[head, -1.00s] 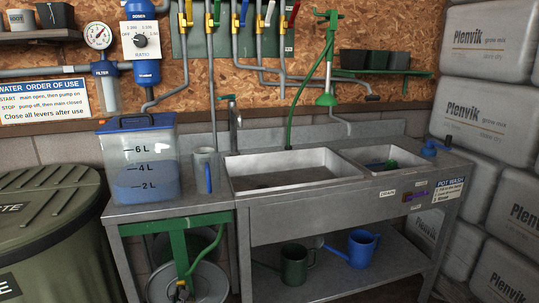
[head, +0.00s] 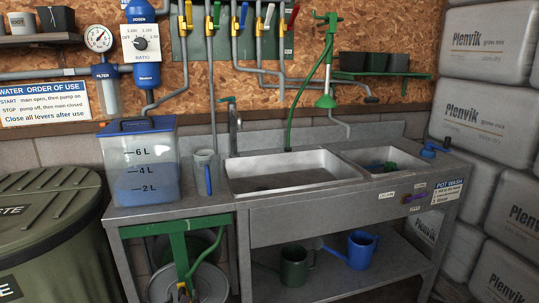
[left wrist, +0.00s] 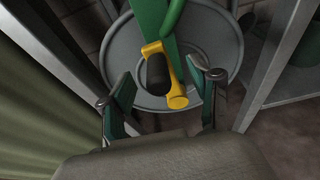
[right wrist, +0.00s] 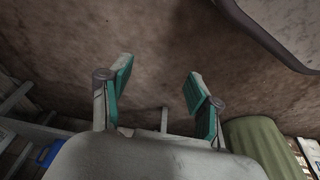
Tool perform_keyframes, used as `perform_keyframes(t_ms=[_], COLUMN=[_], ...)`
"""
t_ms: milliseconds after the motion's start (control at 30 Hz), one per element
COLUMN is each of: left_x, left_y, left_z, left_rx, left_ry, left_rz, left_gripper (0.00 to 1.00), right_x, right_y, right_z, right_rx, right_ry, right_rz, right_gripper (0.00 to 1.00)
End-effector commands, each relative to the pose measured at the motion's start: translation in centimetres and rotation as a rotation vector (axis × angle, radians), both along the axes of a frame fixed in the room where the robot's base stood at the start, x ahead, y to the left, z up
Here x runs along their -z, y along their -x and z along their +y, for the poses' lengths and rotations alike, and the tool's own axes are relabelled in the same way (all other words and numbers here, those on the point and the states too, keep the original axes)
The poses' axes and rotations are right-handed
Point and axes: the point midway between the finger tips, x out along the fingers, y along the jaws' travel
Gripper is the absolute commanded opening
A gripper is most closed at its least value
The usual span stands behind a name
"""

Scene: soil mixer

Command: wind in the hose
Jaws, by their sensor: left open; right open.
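The hose reel is a grey round drum (head: 211,283) under the left end of the bench, held by a green bracket (head: 165,226). It also shows in the left wrist view as a grey disc (left wrist: 222,40) with a green arm (left wrist: 150,14) across it. A yellow fitting with a dark grip (left wrist: 158,72), which looks like the crank handle, is at the arm's end. My left gripper (left wrist: 162,78) is open, with its fingers on either side of this handle; I cannot tell whether they touch it. My right gripper (right wrist: 154,72) is open and empty over the floor.
Grey bench legs (left wrist: 278,55) stand close by the left gripper. A green waste bin (head: 50,225) is left of the bench. A dark can (head: 293,266) and a blue can (head: 361,250) stand on the lower shelf. A clear tank (head: 143,168) is on top.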

Motion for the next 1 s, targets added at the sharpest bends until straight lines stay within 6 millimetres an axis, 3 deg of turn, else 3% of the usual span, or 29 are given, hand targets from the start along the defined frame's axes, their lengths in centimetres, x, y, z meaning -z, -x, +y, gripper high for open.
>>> perform_keyframes(t_ms=[1000], left_x=[-0.1], left_y=[5.5], left_z=[-1.5], left_rx=[0.0], left_ry=[0.0], left_rz=[0.001], left_gripper=[0.62], right_x=[8.8], right_y=[4.4], right_z=[-0.5], right_rx=[-0.011], right_ry=[0.006], right_rz=[0.055], right_gripper=[0.62])
